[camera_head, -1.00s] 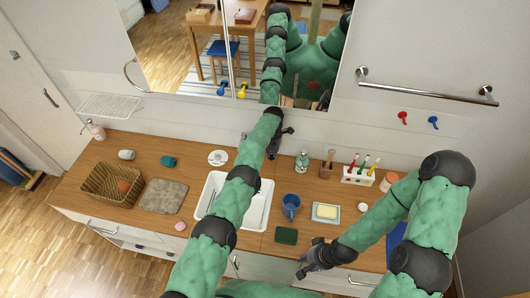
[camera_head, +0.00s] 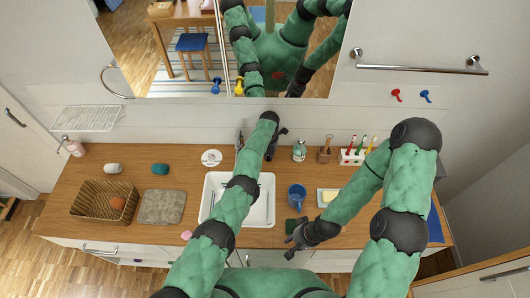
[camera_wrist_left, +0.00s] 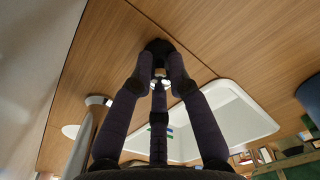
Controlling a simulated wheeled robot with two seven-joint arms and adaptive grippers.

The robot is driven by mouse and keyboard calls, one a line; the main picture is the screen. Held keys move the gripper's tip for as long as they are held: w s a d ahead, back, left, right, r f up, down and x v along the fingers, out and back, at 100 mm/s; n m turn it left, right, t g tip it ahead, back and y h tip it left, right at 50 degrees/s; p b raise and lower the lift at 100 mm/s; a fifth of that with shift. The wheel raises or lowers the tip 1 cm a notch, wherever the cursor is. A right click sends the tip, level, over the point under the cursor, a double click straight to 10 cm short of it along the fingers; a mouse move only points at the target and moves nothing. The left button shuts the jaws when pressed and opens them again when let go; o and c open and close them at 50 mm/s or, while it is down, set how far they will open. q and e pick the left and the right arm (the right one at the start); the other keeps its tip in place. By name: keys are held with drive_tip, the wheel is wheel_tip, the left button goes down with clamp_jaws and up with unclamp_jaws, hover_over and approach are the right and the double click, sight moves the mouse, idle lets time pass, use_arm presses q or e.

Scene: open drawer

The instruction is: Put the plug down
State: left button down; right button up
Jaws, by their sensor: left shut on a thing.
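My left gripper (camera_head: 271,152) is over the counter at the back edge of the white sink (camera_head: 265,208). In the left wrist view, its three fingers (camera_wrist_left: 160,62) close together at their tips. A small dark round thing (camera_wrist_left: 158,45) at the fingertips appears to be the plug, mostly hidden by the fingers. It looks close to the wooden counter, but I cannot tell whether it touches. My left arm covers much of the sink, and its drain is hidden.
A blue mug (camera_head: 297,196) and soap dish (camera_head: 327,197) stand right of the sink. A soap bottle (camera_head: 299,151) and toothbrush holder (camera_head: 352,157) are at the back. A grey cloth (camera_head: 161,207) and wicker basket (camera_head: 92,201) lie left. Counter between cloth and sink is clear.

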use_arm(q)
drive_tip(key=shift+s+r, duration=0.1)
use_arm(e)
drive_tip(key=shift+s, duration=0.15)
use_arm(q)
drive_tip(key=shift+a+f, duration=0.15)
drive_tip(key=shift+f, duration=0.1)
use_arm(e)
drive_tip(key=shift+a+f, duration=0.1)
drive_tip(key=shift+f, duration=0.1)
use_arm(q)
drive_tip(key=c, duration=1.2)
unclamp_jaws()
drive_tip(key=shift+r, duration=0.15)
use_arm(e)
drive_tip(key=shift+r, duration=0.15)
use_arm(q)
wheel_tip(320, 180, up, 8)
drive_tip(key=p, duration=0.5)
drive_tip(key=shift+f, duration=0.2)
use_arm(e)
wheel_tip(320, 180, up, 5)
drive_tip(key=shift+r, duration=0.2)
use_arm(q)
drive_tip(key=shift+f, duration=0.1)
